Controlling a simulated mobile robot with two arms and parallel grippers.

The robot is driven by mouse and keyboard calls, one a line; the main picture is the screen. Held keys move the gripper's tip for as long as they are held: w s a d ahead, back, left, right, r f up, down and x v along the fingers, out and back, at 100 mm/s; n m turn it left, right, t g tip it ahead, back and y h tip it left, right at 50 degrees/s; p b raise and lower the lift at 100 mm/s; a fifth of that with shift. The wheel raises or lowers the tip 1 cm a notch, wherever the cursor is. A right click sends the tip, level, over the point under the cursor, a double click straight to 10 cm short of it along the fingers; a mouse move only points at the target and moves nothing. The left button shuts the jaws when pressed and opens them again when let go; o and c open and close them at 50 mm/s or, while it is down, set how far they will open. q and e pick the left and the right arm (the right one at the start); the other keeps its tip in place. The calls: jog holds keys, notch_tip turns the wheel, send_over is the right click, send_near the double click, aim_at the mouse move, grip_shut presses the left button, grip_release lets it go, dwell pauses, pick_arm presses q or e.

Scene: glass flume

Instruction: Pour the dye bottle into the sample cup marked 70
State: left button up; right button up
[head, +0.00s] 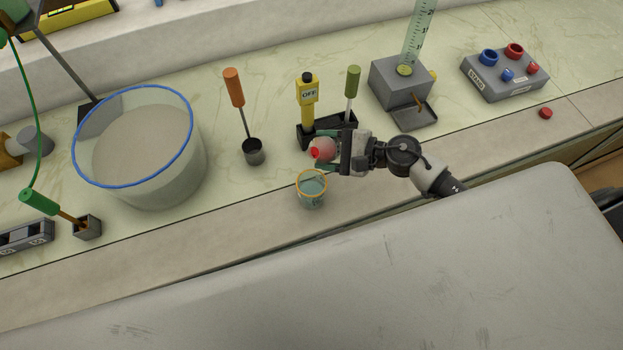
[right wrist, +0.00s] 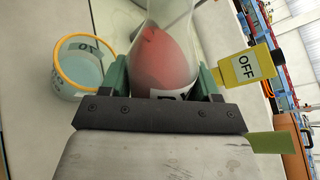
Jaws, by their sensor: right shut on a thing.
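The dye bottle (head: 322,148), clear with red contents, is in my right gripper (head: 334,152). In the right wrist view the dye bottle (right wrist: 166,62) sits between the green finger pads, with part of its label hidden by the gripper. In the head view it is held just above and behind the sample cup (head: 311,190) and looks tilted; how far, I cannot tell. The cup has an orange rim and stands upright on the bench. In the right wrist view the cup (right wrist: 80,68) shows a label whose digits appear turned. I see no stream of dye. My left gripper is out of view.
A grey block (head: 398,82) with a scale and a stand (head: 505,80) are at the right. Bench front is mostly clear.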

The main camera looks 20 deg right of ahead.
jog(key=shift+n+p, duration=0.3)
dwell(0.8)
jog(key=shift+w+d+r+n+t+h+p, duration=0.25)
jog(key=shift+n+h+p, duration=0.35)
jog(key=shift+p, duration=0.35)
dwell(1.5)
jog(key=shift+w+d+f+n+t+h+p, duration=0.1)
jog(key=shift+d+f+n+t+h+p, duration=0.15)
jog(key=shift+n+p, duration=0.25)
jog(key=shift+w+f+n+t+h+p, duration=0.1)
jog(key=shift+f+n+h+p, duration=0.05)
jog(key=shift+n+h+p, duration=0.3)
dwell(3.5)
